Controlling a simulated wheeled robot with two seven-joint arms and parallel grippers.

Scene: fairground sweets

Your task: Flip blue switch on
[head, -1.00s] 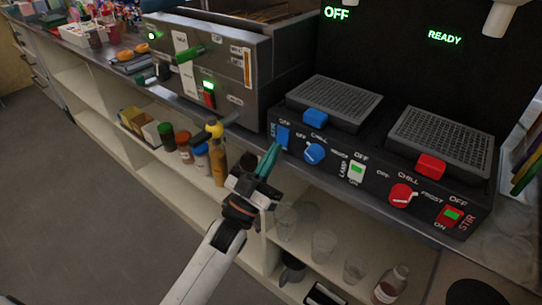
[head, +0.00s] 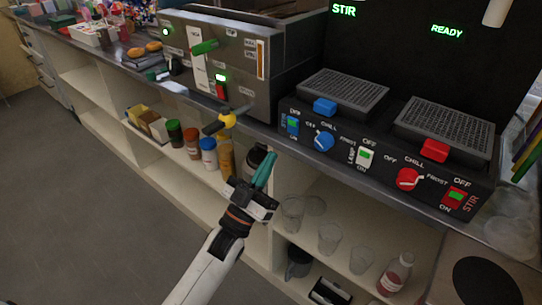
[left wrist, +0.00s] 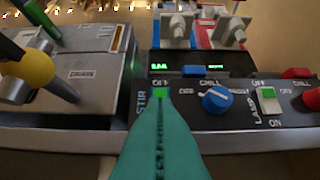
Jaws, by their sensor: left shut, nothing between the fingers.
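The blue switch (head: 292,126) is at the left end of the black control panel's front and shows a lit green patch. Its green part (left wrist: 161,92) also shows in the left wrist view, just above my fingertips, which hide the lower part of the switch. The display (head: 344,11) above the left side reads STIR in green. My left gripper (head: 266,161) has teal fingers that are shut and empty. In the head view it is below and left of the switch, apart from it. My right gripper is not in view.
A blue knob (head: 324,141), a lamp switch (head: 365,157), a red knob (head: 408,179) and a red switch (head: 454,198) line the panel. A grey machine (head: 240,88) with a yellow-ended lever (head: 229,120) stands left. Shelves below hold bottles and glasses.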

